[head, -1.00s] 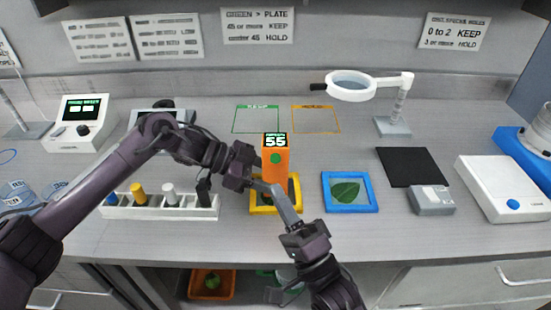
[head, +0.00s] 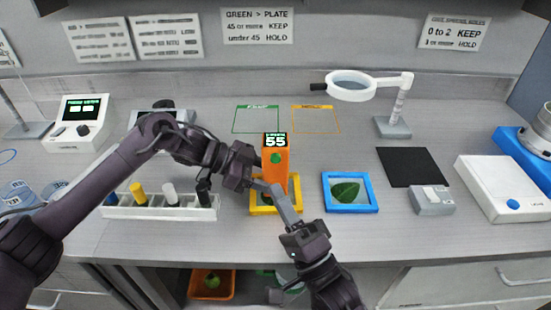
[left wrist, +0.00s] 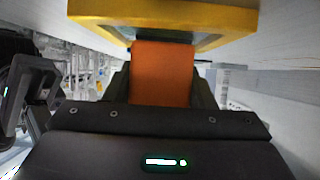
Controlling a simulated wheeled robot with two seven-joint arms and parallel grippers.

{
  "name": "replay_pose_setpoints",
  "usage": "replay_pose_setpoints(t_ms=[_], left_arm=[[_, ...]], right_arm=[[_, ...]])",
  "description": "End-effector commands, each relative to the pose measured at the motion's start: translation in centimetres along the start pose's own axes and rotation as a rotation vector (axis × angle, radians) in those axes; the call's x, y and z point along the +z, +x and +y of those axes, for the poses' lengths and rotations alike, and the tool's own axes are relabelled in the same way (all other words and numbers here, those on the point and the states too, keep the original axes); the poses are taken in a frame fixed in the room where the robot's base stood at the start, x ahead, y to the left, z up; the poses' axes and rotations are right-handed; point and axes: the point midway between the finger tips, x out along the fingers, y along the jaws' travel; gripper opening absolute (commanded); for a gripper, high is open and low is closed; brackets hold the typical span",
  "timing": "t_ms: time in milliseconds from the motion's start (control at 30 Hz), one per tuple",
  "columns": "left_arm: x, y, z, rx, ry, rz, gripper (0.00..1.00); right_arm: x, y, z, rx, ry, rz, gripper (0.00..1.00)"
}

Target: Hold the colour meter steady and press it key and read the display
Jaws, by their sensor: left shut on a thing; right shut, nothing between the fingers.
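The orange colour meter (head: 275,174) stands upright over the yellow-framed plate (head: 261,209) in the middle of the bench. Its display reads 55, and a round green key (head: 276,158) sits below it. My left gripper (head: 262,186) is shut on the meter from the left; the left wrist view shows the orange body (left wrist: 162,75) between its fingers, near the yellow frame (left wrist: 165,14). My right gripper (head: 279,193) is shut and empty, its tip in front of the meter's lower part, below the key. Whether it touches the meter cannot be told.
A blue-framed plate (head: 349,209) with a leaf lies to the right, near a black mat (head: 412,167) and a grey device (head: 432,206). A white rack (head: 160,211) stands left. Green and orange outlined areas lie behind. A wall sign (head: 257,26) reads 45 or more KEEP, under 45 HOLD.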

Motion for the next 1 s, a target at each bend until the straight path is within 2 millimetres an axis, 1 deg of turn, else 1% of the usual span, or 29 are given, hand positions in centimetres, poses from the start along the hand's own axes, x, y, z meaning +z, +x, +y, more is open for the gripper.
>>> replay_pose_setpoints(t_ms=[967,1000], left_arm=[[0.00,0.00,-0.01,0.000,0.000,0.000,0.37],[0.00,0.00,-0.01,0.000,0.000,0.000,0.54]], right_arm=[[0.00,0.00,0.00,0.000,0.000,0.000,0.00],[0.00,0.00,0.00,0.000,0.000,0.000,0.00]])
